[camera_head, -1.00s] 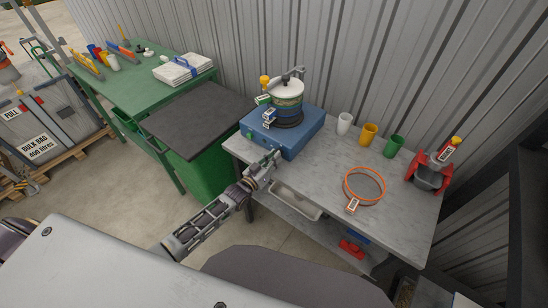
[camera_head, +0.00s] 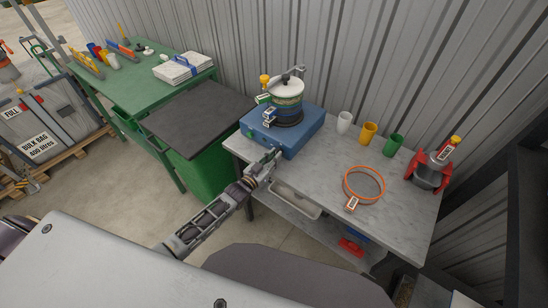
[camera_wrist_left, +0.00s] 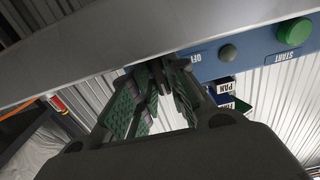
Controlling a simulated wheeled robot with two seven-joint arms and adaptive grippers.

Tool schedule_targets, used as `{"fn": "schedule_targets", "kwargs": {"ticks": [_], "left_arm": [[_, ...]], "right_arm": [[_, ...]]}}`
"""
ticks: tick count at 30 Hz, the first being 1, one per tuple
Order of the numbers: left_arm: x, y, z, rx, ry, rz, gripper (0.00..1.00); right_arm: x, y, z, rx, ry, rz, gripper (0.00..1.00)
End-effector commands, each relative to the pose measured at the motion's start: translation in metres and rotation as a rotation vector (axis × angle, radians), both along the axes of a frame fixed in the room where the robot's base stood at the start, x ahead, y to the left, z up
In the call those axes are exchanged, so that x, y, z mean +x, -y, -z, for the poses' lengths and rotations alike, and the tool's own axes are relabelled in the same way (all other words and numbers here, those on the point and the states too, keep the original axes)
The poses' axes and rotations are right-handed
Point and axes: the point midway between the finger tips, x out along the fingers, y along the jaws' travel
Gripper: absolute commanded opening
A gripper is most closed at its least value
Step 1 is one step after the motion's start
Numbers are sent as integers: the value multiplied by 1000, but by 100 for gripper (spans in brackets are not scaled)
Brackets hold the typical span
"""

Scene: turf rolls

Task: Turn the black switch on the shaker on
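The shaker is a blue box (camera_head: 268,139) on the grey bench's left end, with a stack of sieves (camera_head: 287,98) on top. In the left wrist view its blue front panel (camera_wrist_left: 256,45) shows upside-down OFF and START labels. A round dark knob (camera_wrist_left: 228,53) sits by OFF and a green button (camera_wrist_left: 295,31) by START. I cannot tell whether that knob is the black switch. My left gripper (camera_head: 275,158) is at the box's front lower edge. In the wrist view its fingers (camera_wrist_left: 163,72) converge, empty, beside the OFF label and cover part of the panel. Contact is unclear.
A green bin with a dark lid (camera_head: 197,120) stands left of the bench. A corrugated wall is behind.

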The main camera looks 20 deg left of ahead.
Motion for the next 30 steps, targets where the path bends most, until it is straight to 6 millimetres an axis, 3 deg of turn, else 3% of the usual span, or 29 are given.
{"fn": "schedule_targets", "kwargs": {"ticks": [3,17,30], "left_arm": [[0,0,0,-1,0,0,34],[-2,-1,-1,-2,0,0,34],[-30,-11,0,-2,-1,0,34]], "right_arm": [[0,0,0,0,0,0,40],[0,4,0,-4,0,-2,40],[0,2,0,-2,-1,-1,40]]}}
